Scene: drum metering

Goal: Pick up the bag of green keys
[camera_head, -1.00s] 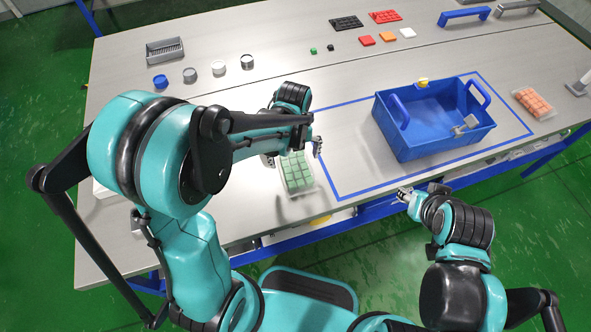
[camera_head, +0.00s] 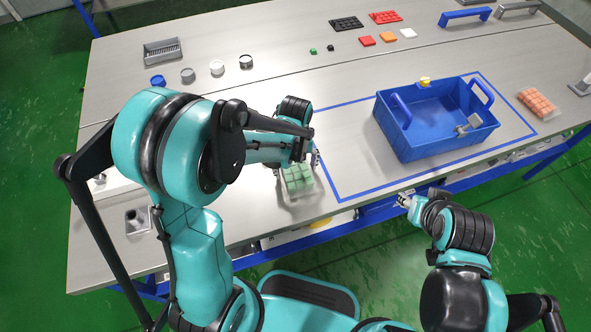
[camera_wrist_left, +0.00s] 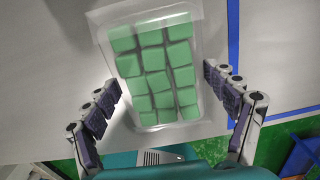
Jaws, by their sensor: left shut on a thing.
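The bag of green keys (camera_head: 299,185) is a clear flat bag with rows of green blocks, lying near the front edge of the table, left of the blue-taped area. It fills the middle of the left wrist view (camera_wrist_left: 156,70). My left gripper (camera_head: 297,164) is over the bag's far part, with its fingers on both long sides, shut on it. The bag's far end is hidden in the head view. My right gripper (camera_head: 403,199) is off the table's front edge, away from the bag; its fingers are too small to read.
A blue tote (camera_head: 432,125) stands inside the blue tape outline, right of the bag. A bag of orange keys (camera_head: 537,103) lies at the far right. Several round caps (camera_head: 217,68), a grey tray (camera_head: 164,50) and small coloured parts are farther back. Table between is clear.

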